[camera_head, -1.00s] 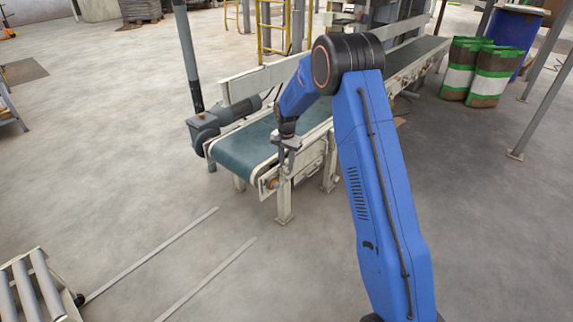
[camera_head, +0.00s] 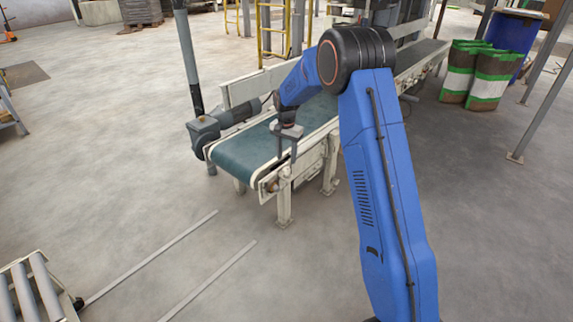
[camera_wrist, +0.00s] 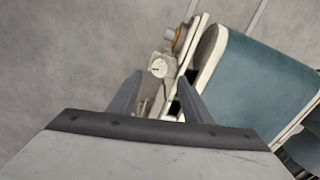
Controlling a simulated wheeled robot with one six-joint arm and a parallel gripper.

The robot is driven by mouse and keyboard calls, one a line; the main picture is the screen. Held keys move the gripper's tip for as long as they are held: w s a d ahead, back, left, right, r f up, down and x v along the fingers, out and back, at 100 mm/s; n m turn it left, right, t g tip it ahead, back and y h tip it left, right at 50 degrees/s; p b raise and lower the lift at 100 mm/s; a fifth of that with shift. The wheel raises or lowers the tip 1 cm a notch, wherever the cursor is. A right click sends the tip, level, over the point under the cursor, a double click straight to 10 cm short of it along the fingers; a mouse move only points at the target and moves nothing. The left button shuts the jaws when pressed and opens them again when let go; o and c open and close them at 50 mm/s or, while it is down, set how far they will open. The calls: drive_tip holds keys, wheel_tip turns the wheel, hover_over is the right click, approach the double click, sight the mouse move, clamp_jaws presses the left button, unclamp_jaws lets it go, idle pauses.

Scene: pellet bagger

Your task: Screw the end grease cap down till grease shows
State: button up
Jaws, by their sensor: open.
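My gripper (camera_head: 286,155) is open and empty, pointing down over the near end of the conveyor's side frame. In the wrist view its two fingers (camera_wrist: 160,86) stand apart, one on each side of the frame end in the picture. A pale round cap-like piece (camera_wrist: 159,67) shows just beyond the gap between the fingertips; it looks like the end grease cap, but I cannot be sure. A brownish round fitting (camera_wrist: 180,38) sits farther along the frame, and a brownish fitting also shows in the head view (camera_head: 272,186). I see no grease.
The green conveyor belt (camera_head: 243,150) runs beside my gripper, with a grey motor (camera_head: 205,130) on its far side. A support leg (camera_head: 284,208) stands below the frame end. A roller stand (camera_head: 35,290) is at lower left.

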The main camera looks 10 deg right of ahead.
sight(287, 169)
wheel_tip(287, 169, up, 11)
idle(0.4)
drive_tip(key=shift+r, duration=0.1)
drive_tip(key=s+d+r+n+t, duration=0.1)
drive_tip(key=s+r, duration=0.4)
drive_tip(key=s, duration=0.4)
drive_tip(key=s+d+r+n+t, duration=0.1)
drive_tip(key=s+d+r+n, duration=0.1)
drive_tip(key=s+r, duration=0.55)
drive_tip(key=s+d+r+n, duration=0.1)
drive_tip(key=s+r, duration=0.3)
drive_tip(key=s, duration=0.6)
drive_tip(key=s+d+f+n+t, duration=0.1)
drive_tip(key=s+f+n, duration=0.1)
drive_tip(key=s, duration=1.2)
drive_tip(key=s+d+f+n+t, duration=0.1)
drive_tip(key=s+f+n, duration=0.1)
drive_tip(key=s, duration=1.2)
drive_tip(key=shift+s+f+n+t, duration=0.25)
drive_tip(key=shift+f+n+t, duration=0.15)
drive_tip(key=shift+f, duration=0.45)
